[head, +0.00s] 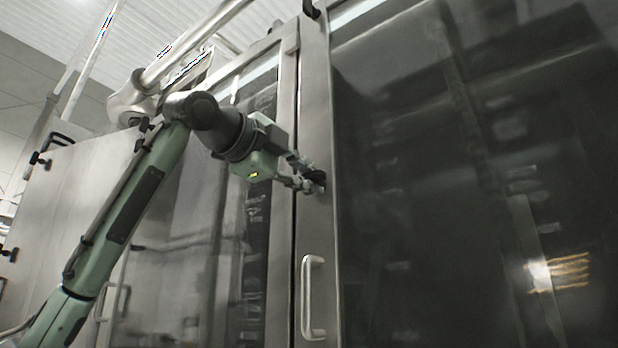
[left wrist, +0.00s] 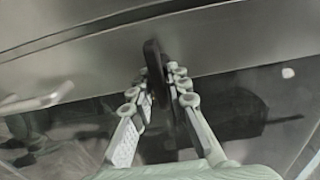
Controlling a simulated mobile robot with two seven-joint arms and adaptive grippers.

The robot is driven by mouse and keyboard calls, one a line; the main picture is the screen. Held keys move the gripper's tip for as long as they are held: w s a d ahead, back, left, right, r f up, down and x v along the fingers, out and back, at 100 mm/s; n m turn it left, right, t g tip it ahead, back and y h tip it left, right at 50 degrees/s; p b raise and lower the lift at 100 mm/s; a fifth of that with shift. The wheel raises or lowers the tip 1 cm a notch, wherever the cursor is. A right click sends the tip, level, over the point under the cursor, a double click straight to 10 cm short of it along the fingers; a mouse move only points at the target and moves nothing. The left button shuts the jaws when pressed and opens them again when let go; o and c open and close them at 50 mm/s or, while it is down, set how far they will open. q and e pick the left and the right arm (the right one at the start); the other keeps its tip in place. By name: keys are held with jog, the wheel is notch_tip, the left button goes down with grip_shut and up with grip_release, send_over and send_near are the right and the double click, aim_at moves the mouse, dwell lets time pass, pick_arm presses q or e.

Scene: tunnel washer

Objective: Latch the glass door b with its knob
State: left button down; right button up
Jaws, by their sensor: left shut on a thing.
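A large dark glass door (head: 450,150) in a steel frame fills the right of the head view. A second, narrower glass door (head: 262,210) stands to its left, across a thin gap. No letter shows on either, so I cannot tell which is b. A black knob (head: 319,178) sits on the steel upright between the panes, above a bar handle (head: 313,298). My left gripper (head: 306,178) is shut on the knob. In the left wrist view the dark knob (left wrist: 153,58) stands between the fingers (left wrist: 158,90) and hides part of them. My right gripper is out of view.
The bar handle juts out below my left gripper. Another handle (head: 112,302) and steel panels with black knobs (head: 40,160) are at the left. Steel pipes (head: 195,40) run above my left arm. The glass face to the right is free of obstacles.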

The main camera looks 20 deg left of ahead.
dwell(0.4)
pick_arm(q)
jog(key=c, duration=1.6)
grip_release()
jog(key=v, duration=1.2)
